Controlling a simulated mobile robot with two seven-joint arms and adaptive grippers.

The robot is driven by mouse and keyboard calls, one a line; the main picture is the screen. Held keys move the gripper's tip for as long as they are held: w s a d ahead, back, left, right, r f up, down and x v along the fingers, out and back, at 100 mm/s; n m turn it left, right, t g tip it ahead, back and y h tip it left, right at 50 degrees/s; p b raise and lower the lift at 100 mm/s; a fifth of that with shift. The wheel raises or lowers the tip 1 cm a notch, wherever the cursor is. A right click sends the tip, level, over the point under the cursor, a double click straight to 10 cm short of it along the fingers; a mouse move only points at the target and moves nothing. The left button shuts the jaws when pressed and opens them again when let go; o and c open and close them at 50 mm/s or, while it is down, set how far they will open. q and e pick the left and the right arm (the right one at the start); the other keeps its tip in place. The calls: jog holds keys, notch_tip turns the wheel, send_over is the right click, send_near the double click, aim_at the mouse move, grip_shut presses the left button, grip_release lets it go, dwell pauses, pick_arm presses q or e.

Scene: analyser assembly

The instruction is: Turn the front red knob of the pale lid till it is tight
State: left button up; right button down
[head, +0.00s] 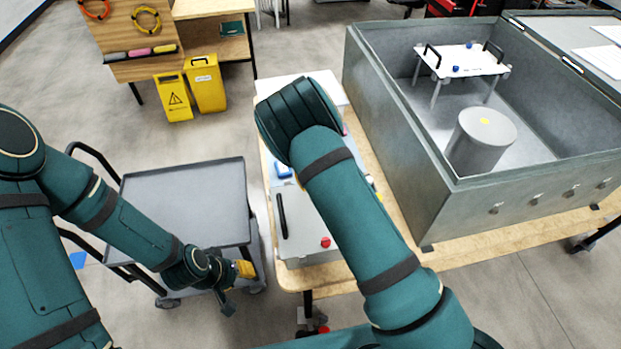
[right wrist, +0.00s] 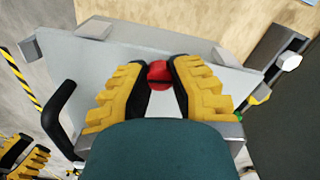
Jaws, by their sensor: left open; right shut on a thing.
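The pale lid (head: 300,245) lies on the wooden table, with a black handle (head: 282,215) at its left side. A red knob (head: 325,242) shows uncovered near its front edge in the head view. In the right wrist view, the yellow fingers of my right gripper (right wrist: 158,88) are shut around a red knob (right wrist: 159,72) on the pale lid (right wrist: 110,55). From the head, my right arm hides that gripper and much of the lid; I cannot match the two knob views with certainty. My left gripper (head: 240,270) is open and empty, left of the table's front corner.
A grey cart (head: 185,195) stands left of the table. A large open grey box (head: 440,190) with a cylinder (head: 482,140) and a small white stand (head: 462,60) inside fills the right. A blue item (head: 283,170) lies behind the lid's handle.

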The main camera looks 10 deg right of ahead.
jog(key=shift+w+a+r+m, duration=0.1)
jog(key=shift+w+r+m, duration=0.25)
jog(key=shift+m, duration=0.45)
jog(key=c, duration=0.7)
grip_release()
jog(key=shift+c, duration=0.2)
jog(key=shift+f, duration=0.2)
jog(key=shift+s, duration=0.1)
notch_tip(320, 180, up, 12)
jog(key=shift+s, duration=0.1)
